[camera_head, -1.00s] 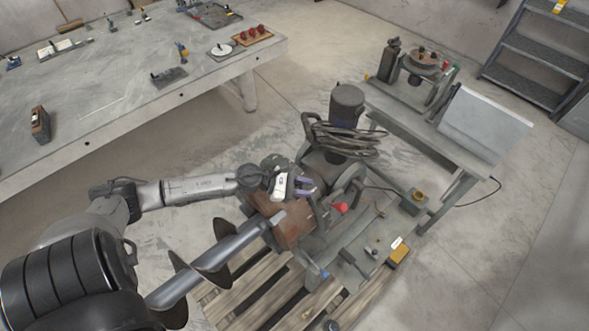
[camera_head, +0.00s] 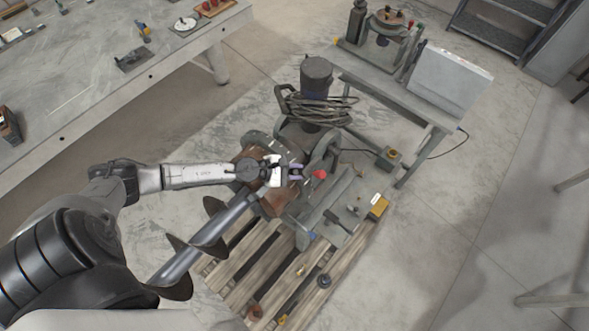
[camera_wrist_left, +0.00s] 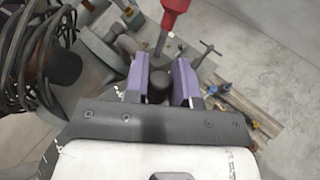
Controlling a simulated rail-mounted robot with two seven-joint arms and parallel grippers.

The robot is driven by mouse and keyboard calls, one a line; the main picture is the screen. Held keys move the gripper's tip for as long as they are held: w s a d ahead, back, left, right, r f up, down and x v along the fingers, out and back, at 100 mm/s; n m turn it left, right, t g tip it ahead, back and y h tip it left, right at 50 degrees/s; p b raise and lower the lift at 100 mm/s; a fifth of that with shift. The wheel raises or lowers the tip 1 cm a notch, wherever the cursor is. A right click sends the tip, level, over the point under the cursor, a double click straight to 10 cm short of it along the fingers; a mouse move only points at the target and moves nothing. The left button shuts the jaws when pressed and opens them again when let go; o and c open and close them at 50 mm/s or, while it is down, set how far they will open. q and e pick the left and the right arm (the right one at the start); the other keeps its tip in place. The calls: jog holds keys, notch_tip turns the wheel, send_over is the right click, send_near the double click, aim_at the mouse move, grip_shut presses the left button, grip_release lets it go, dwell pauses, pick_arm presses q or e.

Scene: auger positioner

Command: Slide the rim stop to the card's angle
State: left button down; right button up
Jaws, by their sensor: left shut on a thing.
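The positioner (camera_head: 322,158) stands on a wooden pallet, with a rusty brown part (camera_head: 272,204) at its near side and a grey auger (camera_head: 207,238) reaching down-left from it. My left gripper (camera_head: 294,172) is at the positioner's rim beside a red knob (camera_head: 320,174). In the left wrist view its purple fingers (camera_wrist_left: 159,82) are shut on a dark rounded knob (camera_wrist_left: 157,90), apparently the rim stop. A red handle (camera_wrist_left: 174,14) on a metal rod rises just beyond the fingers. I cannot make out any angle marks or a readable card. My right gripper is out of view.
A coiled cable (camera_head: 322,108) hangs on the positioner's back. A yellow box (camera_head: 379,206) sits at its right side. A bench with a white panel (camera_head: 450,82) stands behind right, and a long table (camera_head: 90,75) at left.

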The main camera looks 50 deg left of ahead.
pick_arm(q)
jog(key=c, duration=0.9)
grip_release()
jog(key=shift+c, duration=0.2)
jog(key=shift+s+a+r, duration=0.1)
jog(key=shift+s+a, duration=0.15)
jog(key=shift+s, duration=0.05)
jog(key=b+v, duration=0.5)
jog(key=v, duration=0.8)
jog(key=shift+b, duration=0.35)
